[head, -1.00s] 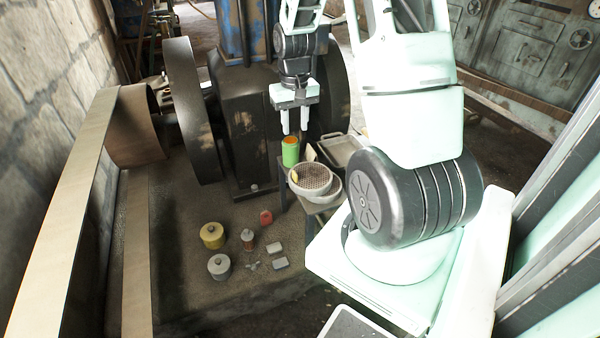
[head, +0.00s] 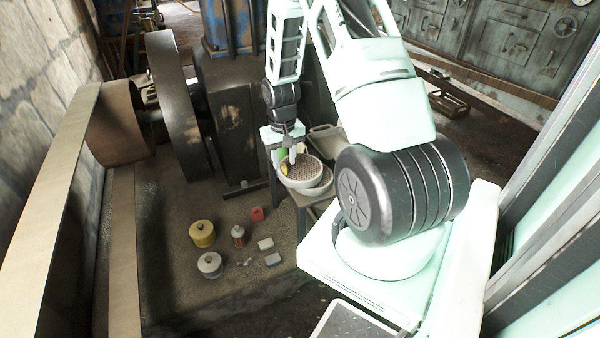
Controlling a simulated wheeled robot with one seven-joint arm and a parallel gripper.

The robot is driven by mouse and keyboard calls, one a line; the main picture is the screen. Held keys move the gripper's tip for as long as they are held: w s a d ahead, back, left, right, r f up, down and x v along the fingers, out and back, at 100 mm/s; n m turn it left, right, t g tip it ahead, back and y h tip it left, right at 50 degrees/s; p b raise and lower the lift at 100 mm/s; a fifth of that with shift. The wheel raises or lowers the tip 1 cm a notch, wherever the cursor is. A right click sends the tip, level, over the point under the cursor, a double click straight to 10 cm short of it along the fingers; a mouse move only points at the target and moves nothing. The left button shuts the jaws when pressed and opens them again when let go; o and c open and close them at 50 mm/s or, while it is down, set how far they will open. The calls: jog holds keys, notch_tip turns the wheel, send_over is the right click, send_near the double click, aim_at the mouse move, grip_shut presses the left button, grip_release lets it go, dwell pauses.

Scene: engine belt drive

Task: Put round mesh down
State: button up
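The round mesh (head: 303,172), a shallow round sieve with a pale rim and brownish netting, rests on a pale round bowl (head: 321,190) on a small stand. My gripper (head: 285,158) points down at the mesh's back left rim. Its two pale fingers look apart, with the green can (head: 283,153) showing between or behind them. I cannot tell whether a finger touches the rim. A small yellow thing (head: 284,169) shows at the mesh's left edge.
A grey tray (head: 325,138) lies behind the mesh. On the floor to the left stand a yellow pot (head: 202,233), a grey pot (head: 210,265), a small bottle (head: 238,236), a red item (head: 257,213) and small grey blocks (head: 266,244). A big dark flywheel (head: 172,105) stands behind.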

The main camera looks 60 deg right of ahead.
jog(key=shift+f, duration=0.9)
grip_shut()
jog(key=shift+r, duration=0.1)
